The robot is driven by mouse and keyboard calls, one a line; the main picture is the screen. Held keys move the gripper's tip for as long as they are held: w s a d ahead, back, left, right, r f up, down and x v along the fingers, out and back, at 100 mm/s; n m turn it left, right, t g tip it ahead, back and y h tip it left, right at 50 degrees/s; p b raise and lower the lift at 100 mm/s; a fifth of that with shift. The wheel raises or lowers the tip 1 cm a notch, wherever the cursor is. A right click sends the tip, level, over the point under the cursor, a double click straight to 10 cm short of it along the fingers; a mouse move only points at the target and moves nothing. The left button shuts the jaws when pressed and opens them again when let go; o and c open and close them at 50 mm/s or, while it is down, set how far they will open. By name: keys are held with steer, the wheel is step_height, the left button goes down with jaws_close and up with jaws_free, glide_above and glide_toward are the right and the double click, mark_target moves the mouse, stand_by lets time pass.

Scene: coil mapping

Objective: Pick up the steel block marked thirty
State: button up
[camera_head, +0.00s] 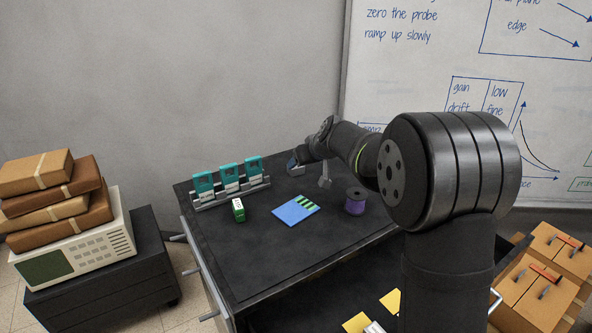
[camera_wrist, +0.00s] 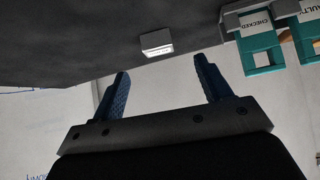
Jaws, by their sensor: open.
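A small light-grey metal block (camera_wrist: 157,44) with a pale label shows in the wrist view. The lettering on its label is too small to read. My gripper (camera_wrist: 161,68) is open, with two blue fingers apart and nothing between them. The block lies on the dark surface just beyond the fingertips, roughly in line with the gap. In the head view my gripper (camera_head: 294,165) is low over the far part of the dark tabletop (camera_head: 260,255). I cannot make out the block there; the gripper may hide it.
Teal meters (camera_head: 228,179) stand in a rack on the left; in the wrist view one meter (camera_wrist: 261,45) reads CHECKED. A green block (camera_head: 238,210), a blue card (camera_head: 292,210), a purple spool (camera_head: 355,201) and a grey upright piece (camera_head: 324,178) stand nearby. The front-left tabletop is clear.

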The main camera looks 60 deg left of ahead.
mark_target(297, 168)
steer(key=x, duration=0.3)
steer(key=shift+a+f, duration=0.3)
steer(key=shift+w+a+f, duration=0.2)
steer(key=shift+a+f, duration=0.25)
steer(key=shift+a, duration=0.3)
steer(key=shift+w+a+f, duration=0.2)
steer(key=shift+a+f, duration=0.3)
steer(key=shift+a, duration=0.25)
steer(key=shift+w+a+f, duration=0.2)
steer(key=shift+a+f, duration=0.25)
steer(key=shift+a, duration=0.3)
steer(key=c, duration=1.1)
